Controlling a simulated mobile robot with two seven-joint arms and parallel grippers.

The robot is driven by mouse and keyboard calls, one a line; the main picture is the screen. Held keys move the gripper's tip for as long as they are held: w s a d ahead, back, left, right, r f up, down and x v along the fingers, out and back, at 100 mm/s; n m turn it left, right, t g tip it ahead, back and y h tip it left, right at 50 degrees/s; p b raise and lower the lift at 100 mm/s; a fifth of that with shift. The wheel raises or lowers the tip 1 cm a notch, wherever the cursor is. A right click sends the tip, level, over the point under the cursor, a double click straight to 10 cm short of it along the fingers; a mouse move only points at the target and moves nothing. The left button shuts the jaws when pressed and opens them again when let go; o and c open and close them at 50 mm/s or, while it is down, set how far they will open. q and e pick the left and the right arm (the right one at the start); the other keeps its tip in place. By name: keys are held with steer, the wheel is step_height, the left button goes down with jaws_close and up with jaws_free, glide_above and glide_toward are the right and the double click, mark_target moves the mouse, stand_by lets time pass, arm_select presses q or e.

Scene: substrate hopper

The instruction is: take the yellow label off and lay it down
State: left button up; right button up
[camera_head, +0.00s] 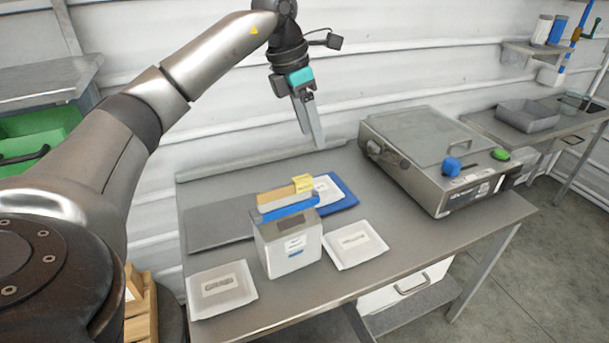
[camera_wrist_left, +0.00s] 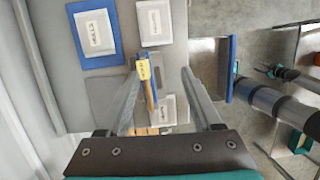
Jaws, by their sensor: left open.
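The yellow label (camera_head: 303,183) sits at the right end of the upper edge of a tan board (camera_head: 274,198) standing in the top of the white hopper box (camera_head: 290,250). A blue strip (camera_head: 290,209) runs along the hopper's top. My left gripper (camera_head: 318,143) is open and empty, up behind the hopper with its fingers pointing down. In the left wrist view, the yellow label (camera_wrist_left: 143,69) shows between the open fingers (camera_wrist_left: 160,73), close to the left one in the picture. The label appears apart from the fingers.
White packets lie left (camera_head: 222,288) and right (camera_head: 355,243) of the hopper. A blue tray (camera_head: 346,199) with a white card lies behind it. A metal machine (camera_head: 425,150) with blue and green knobs stands at the right.

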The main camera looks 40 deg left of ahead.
arm_select(q)
steer(key=s+a+r+y, duration=0.1)
steer(key=s+a, duration=0.1)
steer(key=a, duration=0.2)
glide_above(302, 178)
steer(key=s, duration=0.1)
steer(key=shift+n+g, duration=0.3)
steer(key=shift+n, duration=0.1)
steer(key=f, duration=0.9)
steer(key=shift+s+a+f+b, duration=0.15)
steer(key=shift+s+a+b, duration=0.1)
steer(key=shift+b, duration=0.15)
steer(key=shift+w+d+f, duration=0.1)
steer(key=shift+w+f, duration=0.15)
steer(key=shift+f, duration=0.6)
steer(key=shift+w+d+f, duration=0.1)
steer(key=shift+w+f, duration=0.1)
steer(key=shift+f, duration=0.65)
steer(key=shift+w+d+f, duration=0.1)
steer(key=shift+w+f, duration=0.15)
steer(key=shift+f, duration=0.6)
steer(key=shift+c, duration=0.4)
jaws_close()
